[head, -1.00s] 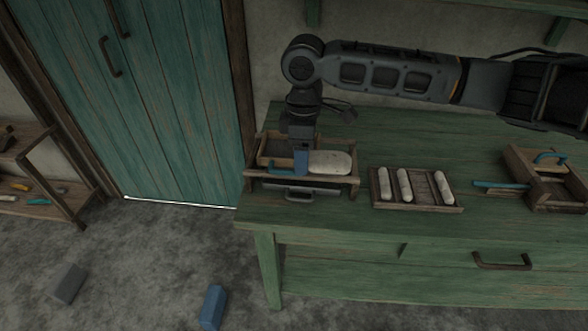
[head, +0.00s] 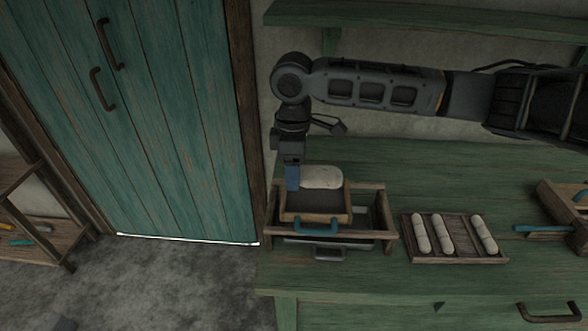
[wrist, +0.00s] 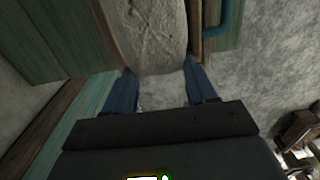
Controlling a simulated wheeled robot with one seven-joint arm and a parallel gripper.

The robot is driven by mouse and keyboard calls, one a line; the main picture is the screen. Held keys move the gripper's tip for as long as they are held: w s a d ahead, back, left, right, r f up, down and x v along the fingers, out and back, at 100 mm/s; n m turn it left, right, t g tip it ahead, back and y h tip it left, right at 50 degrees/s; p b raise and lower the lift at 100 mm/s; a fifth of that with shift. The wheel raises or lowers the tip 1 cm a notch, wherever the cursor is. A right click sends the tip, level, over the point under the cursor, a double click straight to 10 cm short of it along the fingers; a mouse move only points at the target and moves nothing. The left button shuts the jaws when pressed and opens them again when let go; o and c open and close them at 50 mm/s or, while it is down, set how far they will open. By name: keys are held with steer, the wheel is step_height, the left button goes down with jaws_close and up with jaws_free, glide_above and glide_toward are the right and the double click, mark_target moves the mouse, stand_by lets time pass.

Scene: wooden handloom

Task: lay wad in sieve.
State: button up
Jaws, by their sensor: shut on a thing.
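The wad (head: 321,177) is a thick off-white pad with rounded ends. My gripper (head: 292,180) points down with its blue fingers shut on the wad's left end in the head view. The sieve (head: 318,217) is a shallow wooden-framed box with a dark inside and a teal front handle, sitting on a wooden stand. The wad overlaps the sieve's back edge in the head view and looks raised above it. In the wrist view, the wad (wrist: 152,32) reaches out from between my fingers (wrist: 162,80) and hides most of the sieve (wrist: 196,38).
The wooden stand (head: 375,235) holds a grey tray with a handle under the sieve. A wooden rack (head: 456,256) with several white rolls lies to its right. A wooden box with teal parts (head: 565,215) is at the far right. The green bench behind is clear.

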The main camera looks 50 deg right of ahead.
steer(key=shift+f+b, duration=1.5)
steer(key=shift+f, duration=0.05)
steer(key=shift+f+b, duration=0.35)
steer(key=shift+f, duration=0.65)
steer(key=shift+a+p, duration=0.1)
steer(key=shift+p, duration=0.2)
steer(key=o, duration=1.3)
steer(key=shift+o, duration=0.3)
step_height(320, 180, up, 8)
steer(key=p, duration=0.6)
steer(key=shift+p, duration=0.3)
